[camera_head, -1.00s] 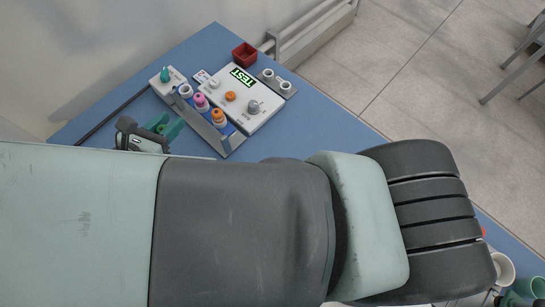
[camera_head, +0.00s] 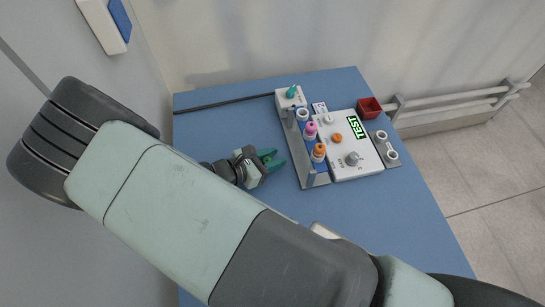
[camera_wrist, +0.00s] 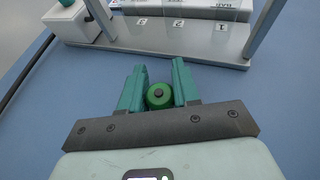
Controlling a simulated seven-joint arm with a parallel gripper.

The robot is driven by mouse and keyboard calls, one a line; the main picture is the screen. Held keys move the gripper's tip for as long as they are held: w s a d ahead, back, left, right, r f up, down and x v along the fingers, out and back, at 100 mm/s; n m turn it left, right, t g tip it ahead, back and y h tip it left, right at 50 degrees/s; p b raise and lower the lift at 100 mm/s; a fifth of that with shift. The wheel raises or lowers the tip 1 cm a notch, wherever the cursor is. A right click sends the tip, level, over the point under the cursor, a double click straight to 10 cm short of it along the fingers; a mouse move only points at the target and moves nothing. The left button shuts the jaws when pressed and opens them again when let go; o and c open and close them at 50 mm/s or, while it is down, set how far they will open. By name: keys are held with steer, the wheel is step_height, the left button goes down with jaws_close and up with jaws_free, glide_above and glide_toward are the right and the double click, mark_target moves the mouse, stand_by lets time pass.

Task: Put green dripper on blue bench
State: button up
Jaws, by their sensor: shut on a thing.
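My gripper (camera_head: 268,162) is low over the blue bench (camera_head: 370,225), just left of the rack in the head view. In the wrist view its two teal fingers (camera_wrist: 159,92) are shut on the green dripper (camera_wrist: 160,97), a round green piece with a small dark tip on top. The blue bench (camera_wrist: 245,110) surface shows around the fingers in the wrist view. I cannot tell whether the dripper touches the bench. In the head view the dripper is small and mostly hidden between the fingers.
A grey rack (camera_head: 318,180) with several capped vials stands close right of my gripper. Beyond are a white TEST device (camera_head: 338,150), a white box with a teal top (camera_head: 290,97) and a red bin (camera_head: 369,107). The bench's right front is clear.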

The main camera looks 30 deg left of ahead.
mark_target(265, 161)
steer(key=shift+f, duration=0.15)
steer(key=o, duration=1)
steer(key=shift+r, duration=0.2)
steer(key=v, duration=0.7)
steer(key=shift+s+a+r, duration=0.15)
steer(key=shift+s, duration=0.1)
steer(key=shift+w, duration=0.1)
